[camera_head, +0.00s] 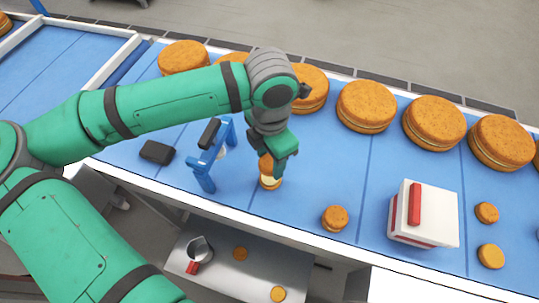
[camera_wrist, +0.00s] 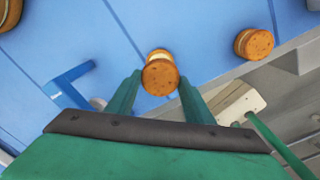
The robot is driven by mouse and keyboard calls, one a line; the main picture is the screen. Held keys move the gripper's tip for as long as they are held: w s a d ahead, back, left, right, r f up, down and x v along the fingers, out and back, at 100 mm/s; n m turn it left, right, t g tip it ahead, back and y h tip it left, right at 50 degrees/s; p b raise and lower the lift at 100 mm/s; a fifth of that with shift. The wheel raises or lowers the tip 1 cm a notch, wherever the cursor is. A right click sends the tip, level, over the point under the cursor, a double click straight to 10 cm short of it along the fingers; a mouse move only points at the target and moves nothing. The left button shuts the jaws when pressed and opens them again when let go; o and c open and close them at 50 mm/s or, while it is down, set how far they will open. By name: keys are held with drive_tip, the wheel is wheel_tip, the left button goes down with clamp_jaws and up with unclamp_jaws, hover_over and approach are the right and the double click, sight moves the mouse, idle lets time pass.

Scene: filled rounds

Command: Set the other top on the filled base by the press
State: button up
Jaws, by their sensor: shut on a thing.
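My gripper (camera_head: 272,160) is shut on a small orange-brown round top, which shows between the fingertips in the wrist view (camera_wrist: 160,78). The filled base (camera_head: 270,183), a small round with pale cream on it, stands on the blue belt just below the held top. Its edge shows behind the top in the wrist view (camera_wrist: 159,53). The top overlaps the base in both views, and I cannot tell whether they touch. The blue press (camera_head: 205,172) with a black handle stands just left of the base; part of it shows in the wrist view (camera_wrist: 70,78).
A small round (camera_head: 335,218) sits right of the base. A white box (camera_head: 430,215) with a red handle and two small rounds (camera_head: 487,212) (camera_head: 490,257) are farther right. Large filled rounds (camera_head: 366,105) line the back. A metal cup (camera_head: 200,248) stands on the lower shelf.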

drive_tip(key=shift+f, duration=2.25)
drive_tip(key=shift+f, duration=0.8)
drive_tip(key=o, duration=1.3)
drive_tip(key=shift+r, duration=0.1)
drive_tip(key=shift+r, duration=3.4)
